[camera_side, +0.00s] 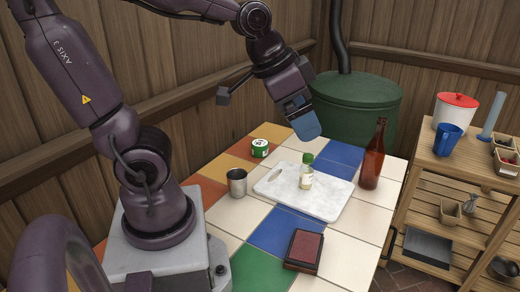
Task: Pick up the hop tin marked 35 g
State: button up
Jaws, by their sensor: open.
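A small round green tin with a pale lid (260,148) stands on the tiled table, left of the marble board. Its side carries a light mark, too small to read as a weight. No other such tin shows on the table. My gripper (308,133) has blue fingers pointing down and hangs above the back of the table. It is open, though the gap between its fingers barely shows from this side. It is right of the tin, apart from it, and nothing shows in its grip.
A marble board (325,204) bears a green-capped bottle (306,178). A metal cup (237,183) stands between the tin and my base. A brown bottle (372,160) stands right, and a dark red-topped box (303,250) in front. A green barrel (357,100) is behind; wooden shelves (455,180) are right.

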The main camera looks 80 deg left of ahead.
jog(key=w+a+f+m+y, duration=0.1)
jog(key=w+a+f+m, duration=0.1)
jog(key=w+a+f, duration=0.55)
jog(key=m+g+y, duration=0.2)
jog(key=m+y, duration=0.6)
jog(key=m, duration=0.1)
send_near(260, 147)
jog(key=w+d, duration=0.2)
jog(key=w, duration=0.1)
jog(key=w+d+f, duration=0.1)
jog(key=w+d, duration=0.2)
jog(key=shift+d+f, duration=0.2)
jog(key=shift+d, duration=0.15)
jog(key=s+a+f+m+y, duration=0.1)
jog(key=a+m, duration=0.2)
jog(key=s+a+f+m+y, duration=0.1)
jog(key=s+a+m, duration=0.1)
jog(key=a+m, duration=0.1)
jog(key=s+a+f+m+t+y, duration=0.1)
jog(key=s+a+f+m, duration=0.1)
jog(key=m, duration=0.1)
jog(key=shift+a+y, duration=0.4)
jog(key=shift+m, duration=0.3)
jog(key=shift+x, duration=3.8)
jog(key=shift+f, duration=0.1)
jog(key=c, duration=1)
